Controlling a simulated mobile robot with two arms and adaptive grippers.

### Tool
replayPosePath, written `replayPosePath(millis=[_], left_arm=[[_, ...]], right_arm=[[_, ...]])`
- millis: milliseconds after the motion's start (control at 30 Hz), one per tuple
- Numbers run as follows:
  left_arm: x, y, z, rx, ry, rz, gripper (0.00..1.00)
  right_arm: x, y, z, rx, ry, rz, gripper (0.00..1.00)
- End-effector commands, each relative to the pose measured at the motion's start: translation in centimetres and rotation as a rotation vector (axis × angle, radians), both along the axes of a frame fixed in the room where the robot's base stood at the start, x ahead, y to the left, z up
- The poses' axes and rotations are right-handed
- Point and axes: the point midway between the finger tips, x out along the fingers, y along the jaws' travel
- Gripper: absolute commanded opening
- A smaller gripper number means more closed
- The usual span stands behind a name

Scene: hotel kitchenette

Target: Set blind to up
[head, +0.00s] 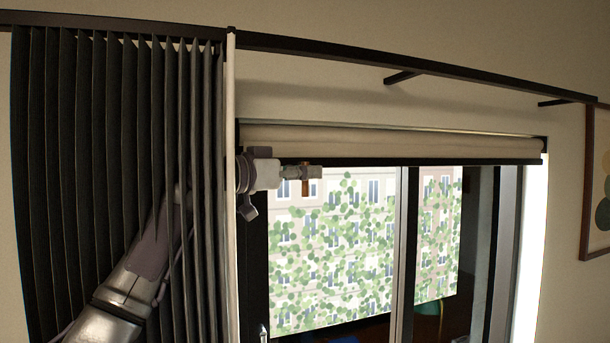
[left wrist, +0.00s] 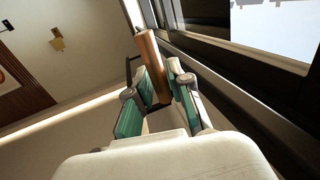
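The cream blind (head: 390,145) is gathered in a narrow band across the top of the window, with a dark bar (head: 430,162) along its lower edge. My left gripper (head: 308,173) is at the left part of the window, just below this bar. A small brown wooden pull (head: 306,188) shows at its fingertips. In the left wrist view the pull (left wrist: 151,62) lies between the green-padded fingers (left wrist: 158,80), which look closed on it. How the pull joins the blind is hidden. My right gripper is not in view.
A dark pleated curtain (head: 110,150) hangs at the left, behind my left arm. A dark rail (head: 400,66) runs above the window. A dark window frame (head: 405,240) divides the glass. A framed picture (head: 597,185) hangs at the right edge.

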Motion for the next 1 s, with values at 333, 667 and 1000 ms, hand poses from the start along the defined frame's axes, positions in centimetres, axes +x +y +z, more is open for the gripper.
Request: replayPosePath(millis=[333, 667, 1000], left_arm=[[-0.2, 0.4, 0.5, -0.008, -0.009, 0.004, 0.26], [-3.4, 5.2, 0.2, -0.004, -0.009, 0.005, 0.26], [-6.5, 9.4, 0.0, -0.001, -0.002, 0.001, 0.26]], right_arm=[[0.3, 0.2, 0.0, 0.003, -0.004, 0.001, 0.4], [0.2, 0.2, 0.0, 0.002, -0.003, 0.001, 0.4], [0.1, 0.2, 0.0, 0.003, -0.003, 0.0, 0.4]])
